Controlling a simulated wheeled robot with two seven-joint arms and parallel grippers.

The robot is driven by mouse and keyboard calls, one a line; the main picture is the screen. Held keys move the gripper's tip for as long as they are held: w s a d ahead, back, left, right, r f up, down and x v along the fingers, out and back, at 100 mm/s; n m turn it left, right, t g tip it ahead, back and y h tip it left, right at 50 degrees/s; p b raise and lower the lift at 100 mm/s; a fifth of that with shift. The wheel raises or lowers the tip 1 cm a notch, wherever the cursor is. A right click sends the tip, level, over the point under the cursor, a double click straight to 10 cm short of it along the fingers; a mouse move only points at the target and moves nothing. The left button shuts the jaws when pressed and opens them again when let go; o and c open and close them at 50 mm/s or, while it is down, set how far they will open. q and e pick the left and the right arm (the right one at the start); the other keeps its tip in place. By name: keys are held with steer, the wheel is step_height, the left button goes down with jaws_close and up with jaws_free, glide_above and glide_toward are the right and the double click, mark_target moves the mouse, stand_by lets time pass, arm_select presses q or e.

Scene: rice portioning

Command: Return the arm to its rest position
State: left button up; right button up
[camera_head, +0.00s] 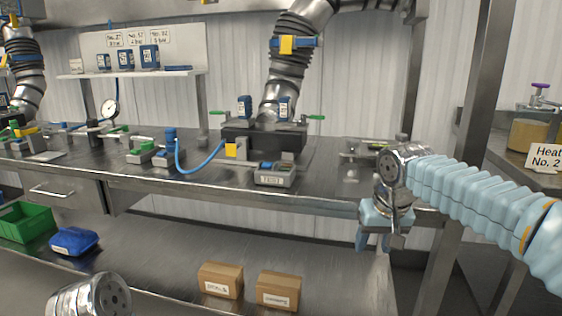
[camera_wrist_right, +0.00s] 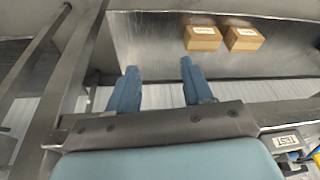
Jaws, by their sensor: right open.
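My right arm comes in from the right in a pale blue ribbed sleeve (camera_head: 470,195). Its gripper (camera_head: 374,241) hangs down by the front edge of the steel workbench (camera_head: 325,195), at the bench's right end. In the right wrist view the same gripper (camera_wrist_right: 158,68) shows two blue fingers spread apart with nothing between them. A metal joint of my left arm (camera_head: 90,297) shows at the lower left; the left gripper is out of the picture.
Two cardboard boxes (camera_head: 220,280) (camera_head: 279,290) lie on the lower shelf, left of the right gripper. A blue container (camera_head: 73,241) and a green bin (camera_head: 27,222) stand at the left. A steel post (camera_head: 452,255) rises close to the right arm. Devices line the bench top.

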steer(key=s+a+f+g+y, duration=0.1)
steer(key=a+f, duration=0.3)
steer(key=f, duration=1)
steer(key=s+a+f+g+y, duration=0.1)
steer(key=a+f+y, duration=0.15)
steer(key=f, duration=1.25)
steer(key=s+a+f+m, duration=0.1)
steer(key=s+a+f, duration=0.1)
steer(key=s+f, duration=1.7)
steer(key=shift+s+a+f+m+g, duration=0.15)
steer(key=shift+s+f+m+g, duration=0.2)
steer(key=shift+s, duration=0.45)
